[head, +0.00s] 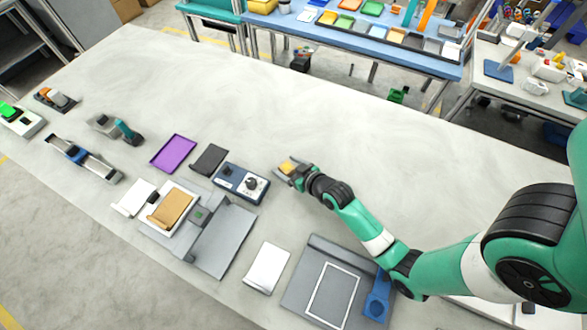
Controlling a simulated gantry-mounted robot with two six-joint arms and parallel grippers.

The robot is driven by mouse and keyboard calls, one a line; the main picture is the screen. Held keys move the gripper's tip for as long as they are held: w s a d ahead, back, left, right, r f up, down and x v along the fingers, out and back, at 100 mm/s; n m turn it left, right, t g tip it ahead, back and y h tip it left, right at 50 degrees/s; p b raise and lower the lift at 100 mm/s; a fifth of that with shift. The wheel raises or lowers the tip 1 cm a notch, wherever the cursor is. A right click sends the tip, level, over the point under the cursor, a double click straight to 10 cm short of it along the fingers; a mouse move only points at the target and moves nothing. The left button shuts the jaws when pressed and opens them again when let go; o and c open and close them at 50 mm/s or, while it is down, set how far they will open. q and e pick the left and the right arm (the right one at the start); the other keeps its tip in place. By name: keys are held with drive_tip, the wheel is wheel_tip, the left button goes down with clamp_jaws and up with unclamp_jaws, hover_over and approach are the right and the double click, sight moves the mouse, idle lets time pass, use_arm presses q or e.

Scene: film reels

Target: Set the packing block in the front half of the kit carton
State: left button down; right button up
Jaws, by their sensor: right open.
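My right gripper (284,169) is over the middle of the bench, just right of a blue control box. It is open, with a small yellow-orange block (289,166) at its fingers. I cannot tell whether the fingers touch this block, or whether it is the packing block. No thing shows clearly as the kit carton. A white holder with a tan piece (170,208) on it stands left of the gripper, at the grey machine. My left gripper is out of view.
Near the gripper are the blue control box (241,183), a black tray (209,160) and a purple tray (173,153). A grey machine (224,242), a white sheet (267,267) and a grey mat (303,283) lie along the near edge.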

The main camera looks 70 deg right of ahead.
drive_tip(key=p+v, duration=0.3)
drive_tip(key=v, duration=0.9)
